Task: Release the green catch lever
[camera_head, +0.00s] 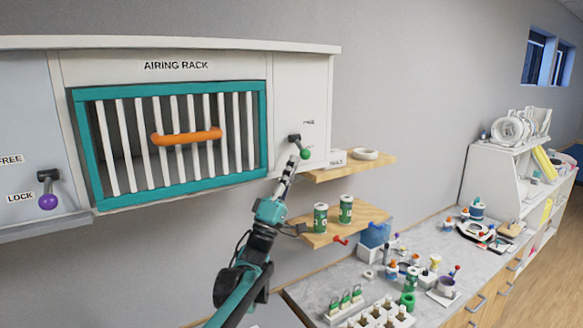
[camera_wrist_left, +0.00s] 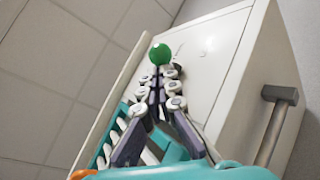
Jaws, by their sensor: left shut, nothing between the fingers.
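The green catch lever's ball (camera_head: 305,153) is on the white panel right of the airing rack. It hangs at the lower right of its dark pivot (camera_head: 294,138), below the upper label. My left gripper (camera_head: 296,157) is shut and empty, its tips just left of the ball in the head view. In the left wrist view the green ball (camera_wrist_left: 160,54) shows just beyond the converging fingertips (camera_wrist_left: 160,76). I cannot tell whether they touch it. The gripper partly covers the panel around the lever. My right gripper is not in view.
A teal-framed rack door (camera_head: 88,150) with white bars and an orange handle (camera_head: 187,136) is left of the lever. A purple-knobbed lever (camera_head: 48,201) sits beside LOCK at far left. Wooden shelves (camera_head: 375,168) and a cluttered counter (camera_head: 325,275) are at lower right.

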